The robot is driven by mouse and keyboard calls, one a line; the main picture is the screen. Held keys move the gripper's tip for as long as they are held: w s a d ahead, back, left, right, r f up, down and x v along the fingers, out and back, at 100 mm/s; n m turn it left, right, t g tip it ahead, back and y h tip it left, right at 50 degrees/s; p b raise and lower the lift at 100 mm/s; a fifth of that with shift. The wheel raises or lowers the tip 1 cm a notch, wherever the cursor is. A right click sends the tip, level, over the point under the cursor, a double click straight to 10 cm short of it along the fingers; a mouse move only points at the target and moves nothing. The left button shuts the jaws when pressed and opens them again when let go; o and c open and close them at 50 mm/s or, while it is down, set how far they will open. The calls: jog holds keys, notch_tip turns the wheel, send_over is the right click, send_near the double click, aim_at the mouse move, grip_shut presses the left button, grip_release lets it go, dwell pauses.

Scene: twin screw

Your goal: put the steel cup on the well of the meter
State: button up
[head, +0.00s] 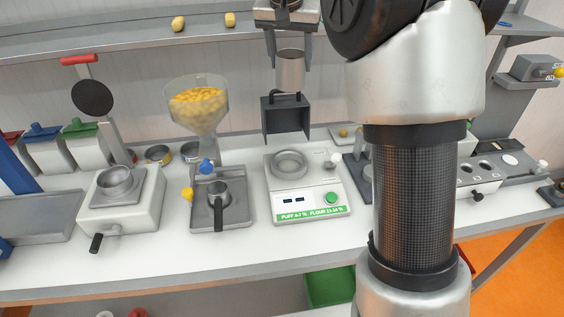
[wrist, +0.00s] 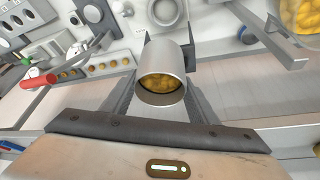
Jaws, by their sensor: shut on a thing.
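The steel cup (head: 290,70) is upright between the fingers of my gripper (head: 289,60), which is shut on it. In the wrist view the cup (wrist: 162,75) shows yellow-brown pieces inside, and my gripper's fingers (wrist: 160,95) stand on either side of it. The meter (head: 306,188) is a white box with small displays, a green button and a green label strip. Its well (head: 289,164) is a round grey ring on top. The cup is held well above the meter, roughly over the back of it in the head view, not touching it.
A dark grey box-shaped scoop or bin (head: 286,117) stands behind the meter, below the cup. A hopper of yellow grain (head: 198,105) stands to the left, over a tray with a small pan (head: 217,200). A white device with a bowl (head: 118,184) is farther left. A shelf (head: 130,42) runs behind.

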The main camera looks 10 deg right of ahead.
notch_tip(320, 180, down, 27)
jog(key=shift+f+b, duration=0.15)
jog(key=shift+b, duration=0.2)
jog(key=shift+f, duration=0.1)
jog(key=shift+f, duration=0.15)
jog(key=o, duration=1.1)
